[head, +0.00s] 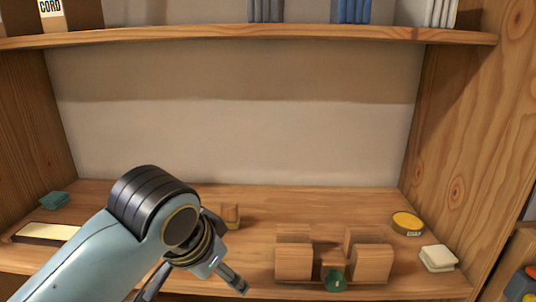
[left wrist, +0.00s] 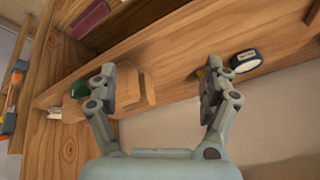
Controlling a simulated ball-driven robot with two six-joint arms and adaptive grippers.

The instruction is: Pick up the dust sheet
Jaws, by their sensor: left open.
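A cream folded cloth (head: 437,258), which looks like the dust sheet, lies at the right of the wooden shelf board. A small pale patch that may be it shows at the left in the left wrist view (left wrist: 55,113). A teal folded piece (head: 54,200) lies at the far left; I cannot tell if it is cloth. My left gripper (head: 195,286) is over the front of the shelf, left of the wooden blocks and well apart from the cream cloth. In the left wrist view its fingers (left wrist: 156,88) are spread with nothing gripped. My right gripper is not in view.
Wooden blocks (head: 293,262) with a green round piece (head: 335,282) stand between my left gripper and the cream cloth. A yellow round tin (head: 407,222) sits behind the cloth. A small wooden block (head: 230,215) is behind my arm. An upper shelf (head: 250,36) overhangs.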

